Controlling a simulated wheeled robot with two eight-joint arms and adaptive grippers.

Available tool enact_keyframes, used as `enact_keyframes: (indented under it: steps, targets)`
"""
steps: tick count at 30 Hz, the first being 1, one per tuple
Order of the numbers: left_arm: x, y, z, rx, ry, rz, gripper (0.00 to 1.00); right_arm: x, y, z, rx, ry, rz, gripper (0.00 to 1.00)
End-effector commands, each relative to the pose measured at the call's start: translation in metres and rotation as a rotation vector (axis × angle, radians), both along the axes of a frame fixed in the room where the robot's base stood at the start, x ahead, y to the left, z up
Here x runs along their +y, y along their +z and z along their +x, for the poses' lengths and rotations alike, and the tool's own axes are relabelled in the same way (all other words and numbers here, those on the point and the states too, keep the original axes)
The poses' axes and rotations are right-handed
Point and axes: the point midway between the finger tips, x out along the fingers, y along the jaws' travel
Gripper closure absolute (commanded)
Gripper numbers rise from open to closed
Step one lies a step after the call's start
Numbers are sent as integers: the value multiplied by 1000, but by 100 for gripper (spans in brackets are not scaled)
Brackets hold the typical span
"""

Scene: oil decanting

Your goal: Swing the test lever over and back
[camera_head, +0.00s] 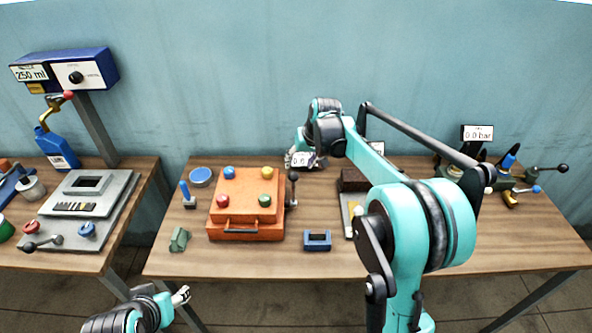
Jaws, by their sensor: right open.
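An upright lever with a black knob (292,177) stands at the right side of the orange box (246,204) on the middle table. Which lever is the test lever is not labelled; another black-knobbed lever (545,171) stands at the far right. My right gripper (301,160) is open, behind and just above the knob of the lever by the box, apart from it as far as I can tell. My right arm hides part of the table's right half. My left gripper (183,296) is low in front of the table, away from the levers; its fingers are too small to read.
A blue holder (317,240), a green block (179,239) and a blue-handled tool (187,196) lie around the box. A 0.0 bar display (477,133) stands at the back right. A left table carries a grey plate (118,210) and a blue dispenser (66,72).

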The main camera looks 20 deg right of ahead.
Motion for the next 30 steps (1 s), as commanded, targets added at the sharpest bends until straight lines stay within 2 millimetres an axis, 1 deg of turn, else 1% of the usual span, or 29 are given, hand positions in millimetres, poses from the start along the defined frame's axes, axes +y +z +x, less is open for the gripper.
enact_keyframes:
  steps: [1, 3, 7, 20, 23, 26, 29, 30]
  targets:
    - [0, 0, 0, 0, 0, 0, 46, -1, 8, -3, 0, -1, 0, 47]
    - [0, 0, 0, 0, 0, 0, 46, -2, 16, -6, 0, -1, 0, 47]
    - [0, 0, 0, 0, 0, 0, 46, -3, 24, -9, 0, 0, 0, 47]
    - [0, 0, 0, 0, 0, 0, 46, -4, 25, -10, 0, 0, 0, 47]
    - [0, -1, 0, 0, 0, 0, 46, -2, 26, -13, -2, 0, -1, 47]
    - [0, -5, 0, 0, 0, 0, 46, 2, 30, -30, -12, 3, -11, 47]
    - [0, -12, 0, 0, 0, 0, 46, 10, 36, -63, -34, 5, -29, 47]
    - [0, -15, 0, 0, 0, 0, 46, 14, 37, -79, -44, 6, -39, 47]
